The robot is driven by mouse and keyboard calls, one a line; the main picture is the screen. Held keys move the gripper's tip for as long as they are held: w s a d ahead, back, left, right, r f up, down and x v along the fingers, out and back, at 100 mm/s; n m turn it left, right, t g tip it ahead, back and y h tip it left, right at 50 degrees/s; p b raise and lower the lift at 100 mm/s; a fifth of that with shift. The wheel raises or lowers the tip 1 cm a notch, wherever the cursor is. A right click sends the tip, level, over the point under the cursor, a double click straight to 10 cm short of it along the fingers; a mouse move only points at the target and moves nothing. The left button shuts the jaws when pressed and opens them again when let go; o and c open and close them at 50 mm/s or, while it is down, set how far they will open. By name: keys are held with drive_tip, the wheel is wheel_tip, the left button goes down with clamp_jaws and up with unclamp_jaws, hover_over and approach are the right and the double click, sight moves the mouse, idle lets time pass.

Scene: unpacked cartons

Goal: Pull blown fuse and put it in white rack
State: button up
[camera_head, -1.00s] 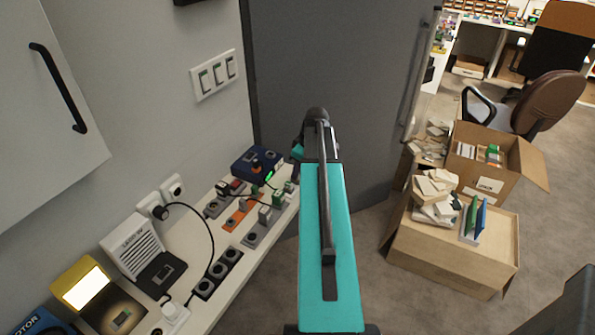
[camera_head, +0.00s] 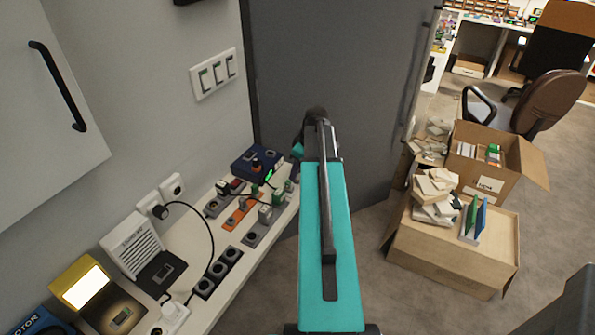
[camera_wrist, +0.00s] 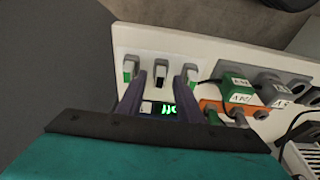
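In the wrist view three pale fuse-like plugs stand in a row on the white counter. The left plug (camera_wrist: 131,67) and right plug (camera_wrist: 190,74) show green windows; the middle plug (camera_wrist: 160,73) shows a dark one. My gripper (camera_wrist: 160,80) is open, its two dark fingers on either side of the middle plug, with visible gaps. I cannot tell its height above it. A lit green display (camera_wrist: 168,109) shows between the fingers. In the head view my arm hides most of the gripper. A white slatted box (camera_head: 135,244) stands on the counter; whether it is the rack is unclear.
A dark blue device (camera_head: 256,163) stands at the counter's far end. A grey door stands behind the arm. Cartons (camera_head: 455,255) sit on the floor at right.

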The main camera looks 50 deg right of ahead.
drive_tip(key=a+b+v, duration=0.1)
drive_tip(key=b+v, duration=0.1)
drive_tip(key=v, duration=1.1)
drive_tip(key=shift+d+r+b, duration=0.25)
drive_tip(key=shift+d+b, duration=0.1)
drive_tip(key=shift+d, duration=0.15)
drive_tip(key=shift+s, duration=0.1)
